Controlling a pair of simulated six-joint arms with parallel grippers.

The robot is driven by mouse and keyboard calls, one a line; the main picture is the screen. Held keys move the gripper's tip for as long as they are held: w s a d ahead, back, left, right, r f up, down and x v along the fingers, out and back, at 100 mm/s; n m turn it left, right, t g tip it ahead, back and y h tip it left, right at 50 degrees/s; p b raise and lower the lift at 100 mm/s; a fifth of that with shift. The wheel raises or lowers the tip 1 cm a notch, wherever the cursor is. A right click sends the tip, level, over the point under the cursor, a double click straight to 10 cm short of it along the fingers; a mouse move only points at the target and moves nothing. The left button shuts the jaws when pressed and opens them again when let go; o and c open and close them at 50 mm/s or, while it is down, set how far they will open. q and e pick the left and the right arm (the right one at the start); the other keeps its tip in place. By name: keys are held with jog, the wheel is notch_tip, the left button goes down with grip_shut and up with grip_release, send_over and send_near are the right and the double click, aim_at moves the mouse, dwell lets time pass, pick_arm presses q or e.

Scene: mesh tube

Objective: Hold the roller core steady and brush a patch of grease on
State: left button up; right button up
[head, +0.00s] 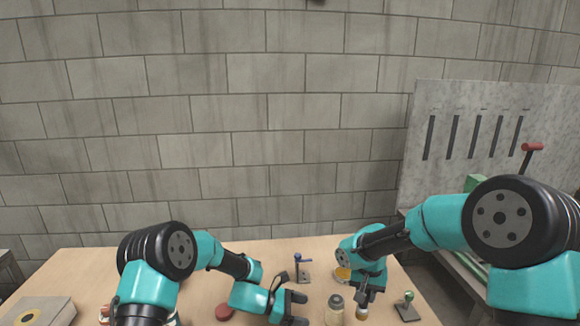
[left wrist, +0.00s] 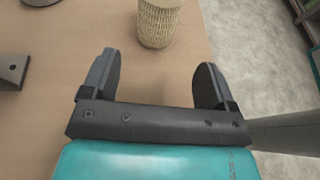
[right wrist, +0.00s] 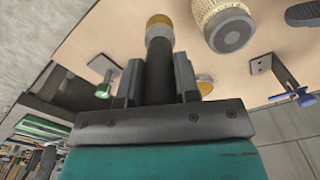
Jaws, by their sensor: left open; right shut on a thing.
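The roller core is an upright pale mesh tube (head: 335,312) with a grey end, near the table's front. It also shows in the left wrist view (left wrist: 158,22) and the right wrist view (right wrist: 226,28). My left gripper (head: 297,308) is open and empty, left of the tube; in the left wrist view the tube stands beyond the fingertips, apart from them. My right gripper (head: 369,290) is shut on a brush (right wrist: 159,62) with a dark handle and tan tip. The brush tip points down beside the tube, with a gap. A dish of yellow grease (head: 343,274) sits behind the tube.
A bracket with a blue knob (head: 302,272) stands behind my left gripper, and a green-knobbed bracket (head: 406,306) at the right. A red disc (head: 225,312) lies left. A box (head: 38,312) is at the far left. The table between has free room.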

aim_at(331, 315)
pick_arm(q)
jog(key=shift+w+a, duration=0.1)
jog(key=shift+w, duration=0.1)
dwell(0.3)
jog(key=shift+x, duration=5.05)
jog(key=shift+c, duration=0.4)
jog(key=c, duration=0.6)
jog(key=shift+o, duration=0.2)
jog(key=shift+r, duration=0.1)
